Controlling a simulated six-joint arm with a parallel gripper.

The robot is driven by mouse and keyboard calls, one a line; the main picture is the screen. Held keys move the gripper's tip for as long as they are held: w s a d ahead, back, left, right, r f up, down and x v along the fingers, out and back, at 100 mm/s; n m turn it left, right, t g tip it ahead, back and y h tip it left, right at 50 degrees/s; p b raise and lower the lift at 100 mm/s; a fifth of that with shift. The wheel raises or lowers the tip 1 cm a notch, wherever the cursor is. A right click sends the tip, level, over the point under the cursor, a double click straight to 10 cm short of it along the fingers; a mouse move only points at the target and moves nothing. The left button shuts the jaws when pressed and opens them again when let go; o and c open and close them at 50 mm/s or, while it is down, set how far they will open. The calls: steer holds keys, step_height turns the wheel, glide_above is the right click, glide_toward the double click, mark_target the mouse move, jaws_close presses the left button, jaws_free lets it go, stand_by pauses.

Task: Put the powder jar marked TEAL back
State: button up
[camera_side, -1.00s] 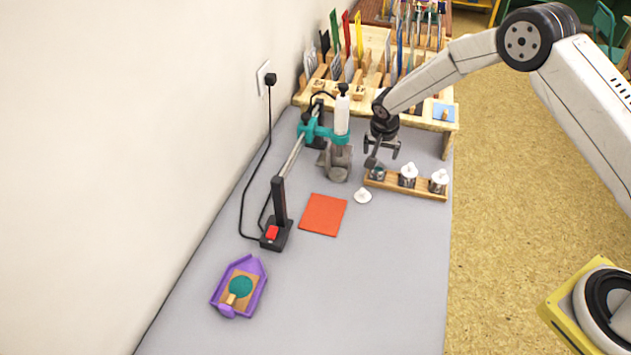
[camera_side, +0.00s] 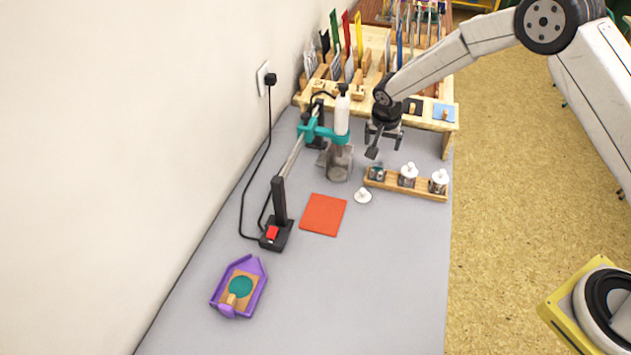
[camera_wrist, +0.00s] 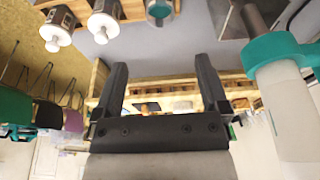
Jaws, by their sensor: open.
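An open powder jar (camera_side: 376,173) with teal inside sits in the left place of the wooden rack (camera_side: 420,190). Its marking is too small to read. It also shows at the top of the wrist view (camera_wrist: 159,11). A white lid (camera_side: 363,195) lies on the table just in front of the rack's left end. Two white-lidded jars, a middle one (camera_side: 408,176) and a right one (camera_side: 439,182), stand in the same rack. My gripper (camera_side: 375,147) is open and empty, above the open jar and apart from it; its spread fingers show in the wrist view (camera_wrist: 163,75).
A teal clamp stand (camera_side: 312,131) with a white bottle (camera_side: 342,115) stands close left of my gripper. A wooden organizer (camera_side: 385,95) is behind. An orange-red pad (camera_side: 323,215) and a purple tray (camera_side: 256,268) lie nearer. The grey table's front right is clear.

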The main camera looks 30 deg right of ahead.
steer(key=shift+r, duration=0.1)
steer(key=s+r+n+y, duration=0.1)
steer(key=s+r+n, duration=0.3)
steer(key=s, duration=0.9)
steer(key=s+r+n+y, duration=0.1)
steer(key=s+r+n, duration=0.4)
steer(key=s, duration=0.9)
step_height(320, 180, up, 2)
steer(key=shift+s, duration=0.25)
